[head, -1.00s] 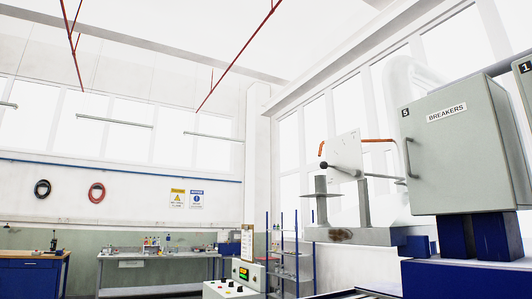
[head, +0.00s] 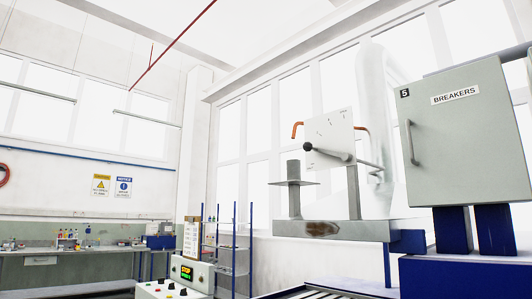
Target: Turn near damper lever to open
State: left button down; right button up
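A lever with a dark round knob (head: 308,147) and a grey arm (head: 330,154) sits in front of a white plate (head: 330,136) with small markings, too small to read. The lever points left from its pivot near the plate's lower right. The plate stands on posts above a grey, rust-stained beam (head: 322,230). An orange bent pipe or handle shows at the plate's left (head: 297,130) and right edges. I cannot tell whether this is the near damper lever. Neither gripper is in view.
A grey BREAKERS cabinet (head: 464,135) marked 5 stands at the right on blue supports. A control box (head: 190,275) with a lit display is at the lower left. A blue-post shelf rack (head: 228,250) and a workbench (head: 60,262) stand farther back.

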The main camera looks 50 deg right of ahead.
aim_at(308, 146)
jog(key=z, duration=0.45)
jog(key=i, duration=0.95)
jog(key=z, duration=1.35)
jog(key=i, duration=0.3)
jog(key=z, duration=0.2)
